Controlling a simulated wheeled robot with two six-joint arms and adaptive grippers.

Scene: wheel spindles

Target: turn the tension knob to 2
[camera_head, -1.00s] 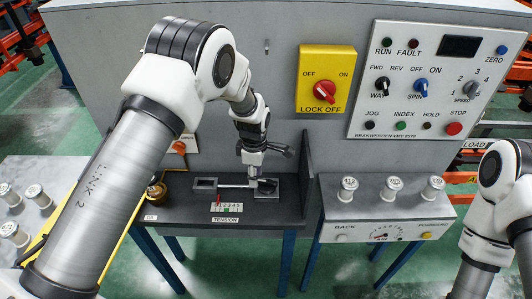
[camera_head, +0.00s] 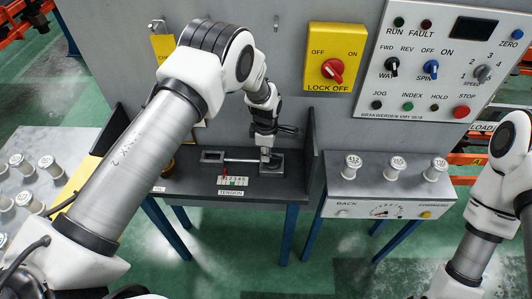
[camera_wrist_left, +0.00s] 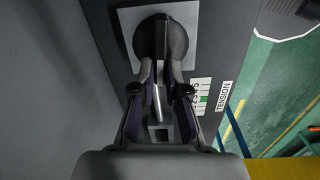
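The tension knob (camera_wrist_left: 152,37) is a dark round piece on a light square plate, at the top of the left wrist view. In the head view it is mostly hidden under my left gripper (camera_head: 266,150), at the right end of a metal rod (camera_head: 240,160). The left wrist view shows the left fingers (camera_wrist_left: 161,72) apart, with a visible gap, close to the knob; contact is not clear. The tension scale (camera_head: 233,181) has numbers, a green mark and a red pointer (camera_head: 224,172) near its low end. My right gripper is out of view.
The yellow lock-off box (camera_head: 334,72) and the control panel (camera_head: 450,60) are on the grey wall. White labelled spindles stand on a ledge at right (camera_head: 392,176) and on a table at left (camera_head: 65,143). A dark upright divider (camera_head: 315,150) stands right of the knob.

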